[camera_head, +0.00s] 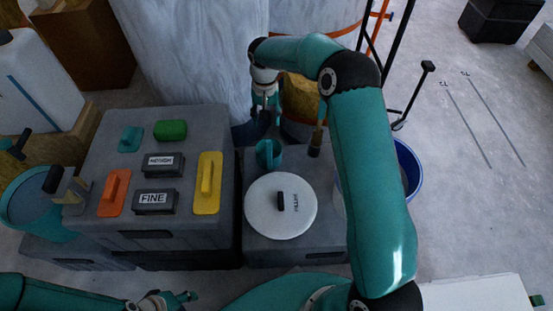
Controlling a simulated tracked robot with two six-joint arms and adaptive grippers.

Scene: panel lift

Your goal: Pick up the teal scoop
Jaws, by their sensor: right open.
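The teal scoop (268,154) stands on a dark grey box behind the round white lid, its open end facing up. My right gripper (264,112) reaches over from the right, points down and is open. It appears behind and above the scoop, apart from it, with nothing between its fingers. My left gripper (178,301) is low at the bottom edge, partly cut off, far from the scoop; its fingers are too small to judge.
A round white lid (266,218) lies in front of the scoop. A brush with a wooden handle (319,132) stands to its right. A grey case (100,190) to the left carries floats and labelled blocks. A blue bucket (411,170) is partly hidden behind my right arm.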

